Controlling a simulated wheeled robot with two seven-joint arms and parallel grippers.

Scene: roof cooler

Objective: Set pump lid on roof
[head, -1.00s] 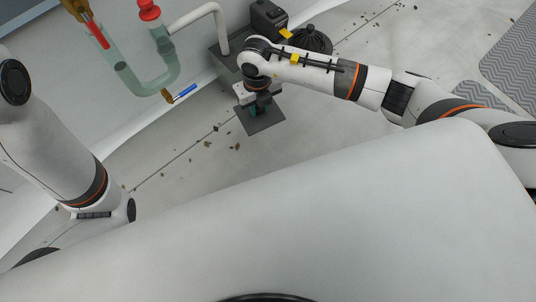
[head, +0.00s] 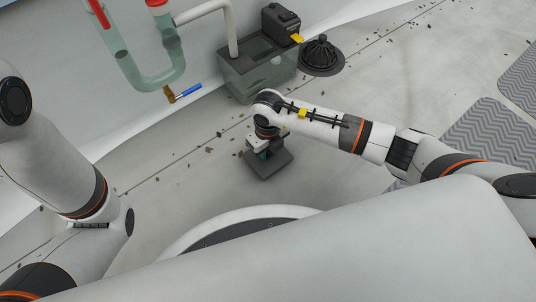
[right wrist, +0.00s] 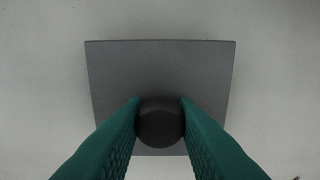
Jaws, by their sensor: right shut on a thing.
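The pump lid is a flat dark grey plate with a round black knob. In the head view the lid (head: 280,166) is low over the pale roof (head: 215,180), in front of the tank. My right gripper (head: 264,153) points down and is shut on the knob. In the right wrist view the green fingers (right wrist: 160,115) grip both sides of the black knob, and the lid (right wrist: 160,68) spreads flat beneath. I cannot tell whether the lid touches the roof. My left arm shows at the left; its gripper is out of view.
The clear tank (head: 258,82) stands open-topped behind the lid, with a black pump unit (head: 281,22) and a white pipe (head: 231,30). A black domed drain (head: 321,54) is right of it. Grey ribbed mats (head: 490,135) lie at the right. Bare roof with small debris surrounds the lid.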

